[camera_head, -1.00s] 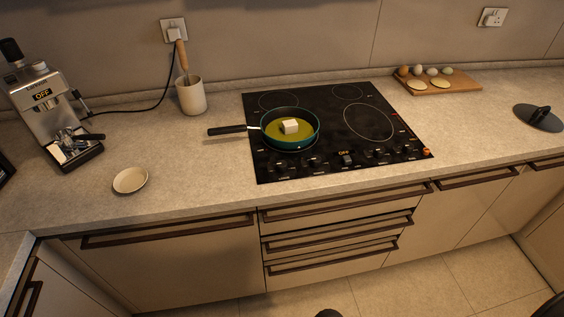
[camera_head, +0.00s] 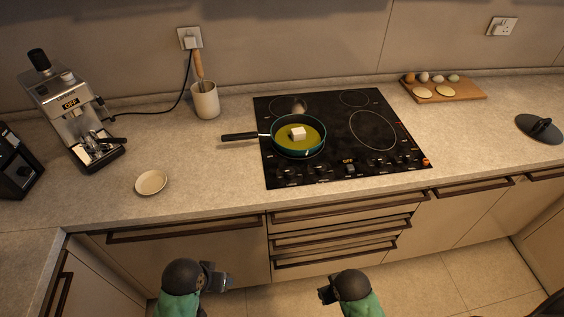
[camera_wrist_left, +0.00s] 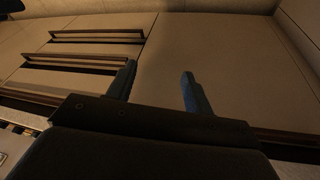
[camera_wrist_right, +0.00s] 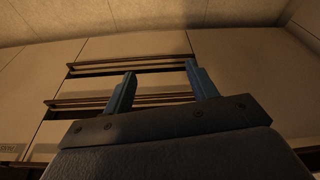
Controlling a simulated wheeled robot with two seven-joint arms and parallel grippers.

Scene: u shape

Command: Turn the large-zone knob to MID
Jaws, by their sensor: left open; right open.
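The black cooktop (camera_head: 345,113) is set in the counter, with a row of dark knobs (camera_head: 350,169) along its front edge. The large ring (camera_head: 373,130) is on the cooktop's right side. My left gripper (camera_head: 224,281) is open and empty in front of the cabinets, below the counter; its fingers show in the left wrist view (camera_wrist_left: 158,88). My right gripper (camera_head: 325,293) is open and empty in front of the drawers; its fingers also show in the right wrist view (camera_wrist_right: 160,88).
A pan (camera_head: 298,149) with yellow liquid and a pale block sits on the cooktop's left, handle pointing left. A small dish (camera_head: 151,182), coffee machine (camera_head: 82,118) and utensil crock (camera_head: 206,101) stand left. A wooden board (camera_head: 462,91) and black lid (camera_head: 540,128) are right.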

